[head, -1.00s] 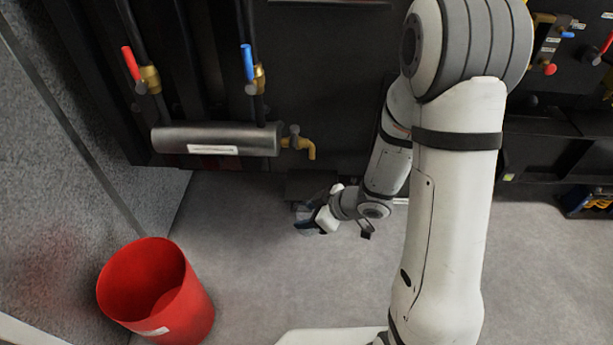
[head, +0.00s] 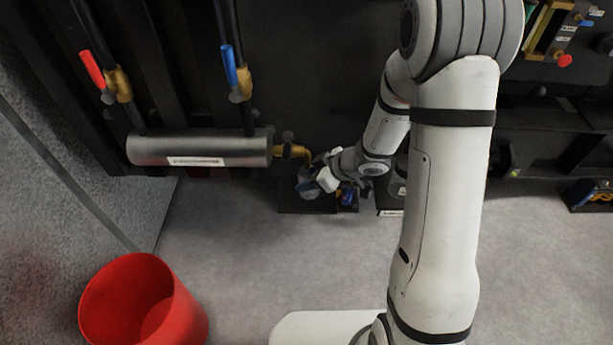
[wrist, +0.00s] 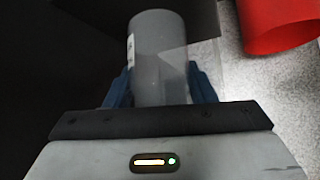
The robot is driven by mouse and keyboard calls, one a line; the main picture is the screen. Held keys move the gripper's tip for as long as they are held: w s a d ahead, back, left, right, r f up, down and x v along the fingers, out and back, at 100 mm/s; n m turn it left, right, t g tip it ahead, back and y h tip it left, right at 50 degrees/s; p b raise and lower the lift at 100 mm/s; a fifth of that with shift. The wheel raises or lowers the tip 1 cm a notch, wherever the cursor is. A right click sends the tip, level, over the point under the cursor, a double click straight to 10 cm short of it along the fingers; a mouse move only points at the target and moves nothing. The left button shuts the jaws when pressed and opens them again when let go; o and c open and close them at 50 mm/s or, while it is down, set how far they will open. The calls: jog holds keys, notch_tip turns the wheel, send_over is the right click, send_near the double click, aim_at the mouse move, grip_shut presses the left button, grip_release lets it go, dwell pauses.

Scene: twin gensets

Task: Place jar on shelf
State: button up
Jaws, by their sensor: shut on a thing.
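A clear, greyish jar (wrist: 157,45) with a small white label stands between the blue fingers of my gripper (wrist: 160,88) in the wrist view. The fingers are shut on its sides. In the head view my gripper (head: 317,184) holds the jar (head: 306,190) just below the brass tap, partly hidden by the fingers. A small dark shelf (head: 290,208) shows below the jar, low against the black machine. I cannot tell whether the jar touches it.
A steel cylinder (head: 195,149) with red and blue valve levers and a brass tap (head: 302,153) is close to my gripper. A red bin (head: 140,300) stands at lower left. Small blue and yellow items (head: 347,195) sit right of the jar.

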jog(key=shift+s+a+f, duration=0.15)
jog(key=shift+s+f, duration=0.15)
jog(key=shift+s, duration=0.1)
jog(key=shift+w+a, duration=0.1)
jog(key=o, duration=0.6)
jog(key=shift+f, duration=0.15)
jog(key=o, duration=0.5)
jog(key=shift+c, duration=0.2)
